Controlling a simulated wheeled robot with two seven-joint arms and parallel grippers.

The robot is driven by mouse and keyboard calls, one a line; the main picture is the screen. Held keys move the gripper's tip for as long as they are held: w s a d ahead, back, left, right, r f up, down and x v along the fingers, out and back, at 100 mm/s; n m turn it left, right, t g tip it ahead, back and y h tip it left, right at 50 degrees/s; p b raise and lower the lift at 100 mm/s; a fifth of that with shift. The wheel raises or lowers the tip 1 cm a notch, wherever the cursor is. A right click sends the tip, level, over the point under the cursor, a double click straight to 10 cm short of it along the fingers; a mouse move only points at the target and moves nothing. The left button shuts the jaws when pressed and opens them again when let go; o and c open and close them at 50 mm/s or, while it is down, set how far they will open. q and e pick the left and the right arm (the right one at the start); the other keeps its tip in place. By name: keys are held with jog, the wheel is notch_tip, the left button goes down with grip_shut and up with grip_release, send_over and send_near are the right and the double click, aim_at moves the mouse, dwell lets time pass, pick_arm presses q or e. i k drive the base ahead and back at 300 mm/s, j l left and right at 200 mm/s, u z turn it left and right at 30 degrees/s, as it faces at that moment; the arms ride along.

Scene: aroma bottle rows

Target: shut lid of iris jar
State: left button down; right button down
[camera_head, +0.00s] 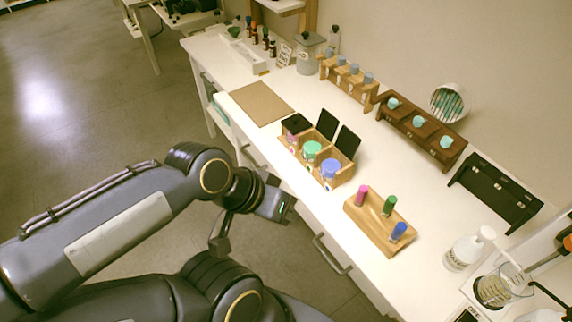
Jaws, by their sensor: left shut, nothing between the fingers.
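A wooden box (308,172) on the white table holds three jars: a pink-purple one (291,138) at its left end, a green one (312,150) in the middle and a blue one (330,169) at its right end. Their labels are too small to read, so I cannot tell which is iris. The middle black lid (327,124) and right black lid (348,142) stand raised; the left black lid (296,124) lies lower, tilted over the pink-purple jar's back. My left gripper (288,208) is shut and empty, in front of the box and apart from it. My right gripper is not visible.
A wooden block (372,229) with pink, green and blue vials stands right of the box. A brown board (261,103) lies behind left. Wooden racks (420,130) line the back. A white bottle (466,250) and glass beaker (497,287) stand at the right.

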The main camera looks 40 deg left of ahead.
aim_at(348, 142)
jog(key=j+u, duration=0.2)
jog(key=j, duration=0.15)
jog(key=i+j+u, duration=0.2)
jog(key=j, duration=0.15)
jog(key=i+j+z, duration=0.1)
jog(key=z, duration=0.4)
jog(key=j+z, duration=0.1)
jog(key=z, duration=0.35)
jog(key=j+z, duration=0.2)
jog(key=z, duration=0.3)
jog(key=i, duration=0.05)
